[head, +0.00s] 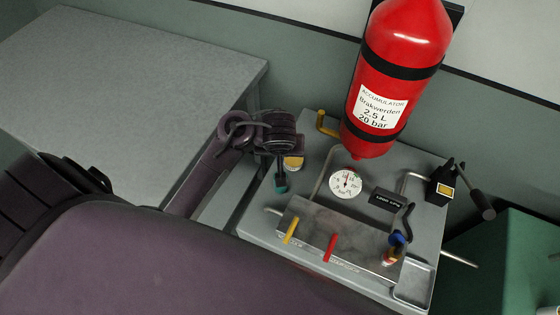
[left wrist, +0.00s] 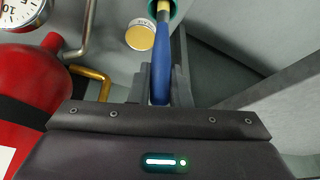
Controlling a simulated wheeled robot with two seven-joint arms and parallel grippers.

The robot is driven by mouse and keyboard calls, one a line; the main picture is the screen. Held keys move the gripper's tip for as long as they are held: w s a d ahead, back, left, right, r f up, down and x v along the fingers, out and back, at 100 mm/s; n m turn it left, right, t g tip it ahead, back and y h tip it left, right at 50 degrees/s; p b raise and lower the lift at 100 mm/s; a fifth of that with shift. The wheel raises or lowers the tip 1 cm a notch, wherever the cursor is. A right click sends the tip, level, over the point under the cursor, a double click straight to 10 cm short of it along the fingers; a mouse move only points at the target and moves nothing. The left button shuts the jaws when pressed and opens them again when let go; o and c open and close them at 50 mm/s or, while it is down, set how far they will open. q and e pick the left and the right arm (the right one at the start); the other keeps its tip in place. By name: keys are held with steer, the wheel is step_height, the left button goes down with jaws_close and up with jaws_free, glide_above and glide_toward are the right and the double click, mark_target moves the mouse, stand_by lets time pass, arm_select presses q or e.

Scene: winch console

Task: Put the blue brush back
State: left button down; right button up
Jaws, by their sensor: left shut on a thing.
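My left gripper (head: 277,158) is at the left edge of the console and points down. In the left wrist view its two fingers are shut on the blue handle of the brush (left wrist: 160,78). A pale yellowish section of the brush runs from the handle to a teal round holder (left wrist: 181,9) at the top of that view. The teal holder (head: 280,186) also shows just below the gripper in the head view. I cannot tell whether the brush tip is inside the holder or just above it. My right gripper is not in view.
A yellow-lidded tin (head: 293,163) stands right beside the gripper. A red accumulator cylinder (head: 395,70), a gauge (head: 345,183) and a yellow bent pipe (head: 324,124) are close by on the console (head: 262,222). A bare grey table (head: 120,80) lies to the left.

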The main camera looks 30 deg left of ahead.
arm_select(q)
steer(key=shift+f, duration=0.75)
step_height(320, 180, down, 3)
steer(key=shift+r+b, duration=0.2)
steer(key=shift+b, duration=0.7)
steer(key=shift+f, duration=0.45)
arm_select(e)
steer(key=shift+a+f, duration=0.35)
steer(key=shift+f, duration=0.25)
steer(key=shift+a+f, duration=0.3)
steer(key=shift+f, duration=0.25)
arm_select(q)
steer(key=shift+d, duration=0.1)
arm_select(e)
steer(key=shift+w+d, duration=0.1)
arm_select(q)
steer(key=shift+f, duration=0.15)
steer(key=c, duration=1.3)
jaws_free()
steer(key=shift+c, duration=0.2)
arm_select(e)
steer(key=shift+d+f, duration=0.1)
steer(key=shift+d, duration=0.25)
